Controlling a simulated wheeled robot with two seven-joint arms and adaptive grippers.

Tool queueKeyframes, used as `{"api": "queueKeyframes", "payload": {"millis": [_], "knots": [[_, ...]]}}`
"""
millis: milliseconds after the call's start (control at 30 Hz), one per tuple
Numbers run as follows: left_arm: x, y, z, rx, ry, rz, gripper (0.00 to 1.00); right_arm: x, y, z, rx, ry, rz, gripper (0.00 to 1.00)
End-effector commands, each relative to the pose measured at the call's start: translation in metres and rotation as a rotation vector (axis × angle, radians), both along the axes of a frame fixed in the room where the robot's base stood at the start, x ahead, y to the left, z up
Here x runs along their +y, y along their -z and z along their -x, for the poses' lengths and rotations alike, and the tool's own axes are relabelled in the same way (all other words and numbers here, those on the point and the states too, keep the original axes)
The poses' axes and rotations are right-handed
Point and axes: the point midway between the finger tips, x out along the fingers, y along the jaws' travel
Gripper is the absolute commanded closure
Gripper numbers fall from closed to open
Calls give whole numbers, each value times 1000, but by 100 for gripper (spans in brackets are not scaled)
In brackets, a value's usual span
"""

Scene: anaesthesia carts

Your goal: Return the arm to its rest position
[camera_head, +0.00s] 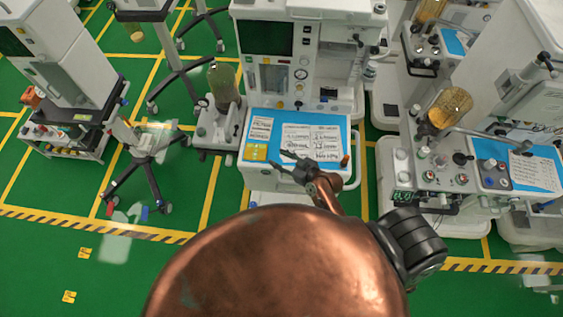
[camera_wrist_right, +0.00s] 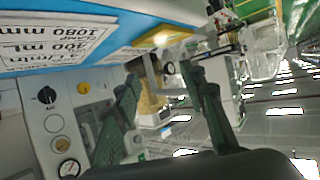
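My right gripper (camera_head: 290,162) is over the blue-topped work surface of the middle anaesthesia cart (camera_head: 275,10) in the head view. Its arm, copper-coloured with dark joints, rises from the bottom of the picture. In the right wrist view the two green-grey fingers of the gripper (camera_wrist_right: 164,92) stand apart with nothing held between them. The height of the gripper above the surface is hard to tell. My left gripper is in neither view.
White printed cards and a yellow pad (camera_head: 255,152) lie on the blue work surface (camera_head: 290,117). A second cart (camera_head: 440,180) stands close at right. A wheeled stand (camera_head: 150,165) is at left.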

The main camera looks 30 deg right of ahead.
Motion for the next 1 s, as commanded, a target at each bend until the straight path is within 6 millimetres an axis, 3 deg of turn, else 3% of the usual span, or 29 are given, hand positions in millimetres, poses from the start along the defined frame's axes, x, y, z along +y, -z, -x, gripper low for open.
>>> {"api": "queueKeyframes", "payload": {"millis": [200, 833, 933, 1000], "knots": [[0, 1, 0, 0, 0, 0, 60, -2, 9, 12, 52, -3, 11, 62], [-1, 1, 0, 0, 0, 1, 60, -2, 10, 15, 63, -5, 14, 62], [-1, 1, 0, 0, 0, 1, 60, -5, 10, 30, 117, -11, 30, 62], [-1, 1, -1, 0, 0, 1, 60, -10, 11, 52, 196, -9, 55, 62]]}}
